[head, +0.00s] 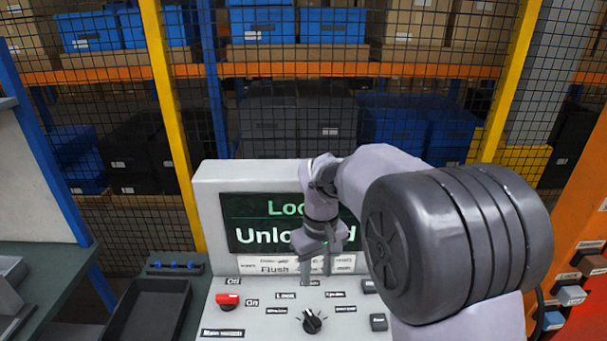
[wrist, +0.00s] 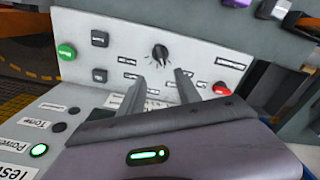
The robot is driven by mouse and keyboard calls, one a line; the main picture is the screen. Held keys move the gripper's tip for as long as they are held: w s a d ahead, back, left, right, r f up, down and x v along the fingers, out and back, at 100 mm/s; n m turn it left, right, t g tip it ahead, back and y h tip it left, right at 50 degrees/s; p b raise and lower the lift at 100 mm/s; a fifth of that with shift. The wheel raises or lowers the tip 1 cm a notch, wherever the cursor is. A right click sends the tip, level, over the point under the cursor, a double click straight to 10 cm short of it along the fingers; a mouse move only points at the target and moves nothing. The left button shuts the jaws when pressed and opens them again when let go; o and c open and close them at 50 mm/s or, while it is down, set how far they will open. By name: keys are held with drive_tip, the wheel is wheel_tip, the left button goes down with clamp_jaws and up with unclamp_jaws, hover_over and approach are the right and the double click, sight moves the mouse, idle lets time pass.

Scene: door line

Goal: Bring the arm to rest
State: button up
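My gripper (head: 317,276) hangs over the grey control console in the head view, fingers pointing down at its sloped panel (head: 262,325). In the wrist view the two fingers (wrist: 163,85) stand apart with nothing between them. A black rotary knob (head: 312,321) is on the panel below the fingertips; it also shows beyond them in the wrist view (wrist: 160,53). The fingers look clear of the knob, though the exact gap is hard to judge. My arm reaches in from the right and covers part of the screen (head: 250,222), which shows green "Loc…" and white "Unlo…d" text.
A red switch (head: 228,299) is on the panel's left, with black buttons (head: 378,322) on its right. A black tray (head: 152,308) lies left of the console. Behind stand a mesh fence with yellow posts (head: 171,120) and shelves. An orange panel (head: 575,240) is at right.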

drive_tip(key=s+d+r+m+t+y+b, duration=0.1)
drive_tip(key=s+d+r+m+t+b, duration=0.15)
drive_tip(key=s, duration=0.55)
drive_tip(key=s+d+r+m+t+b, duration=0.1)
drive_tip(key=s+d+r+m+b, duration=0.2)
drive_tip(key=s, duration=0.4)
drive_tip(key=s+f+m+t+b, duration=0.2)
drive_tip(key=s+f+m+b, duration=0.1)
drive_tip(key=s, duration=0.7)
drive_tip(key=shift+s+d+f+m+y, duration=0.3)
drive_tip(key=shift+f+m+y, duration=0.1)
drive_tip(key=shift+f+m, duration=0.15)
drive_tip(key=shift+w, duration=0.1)
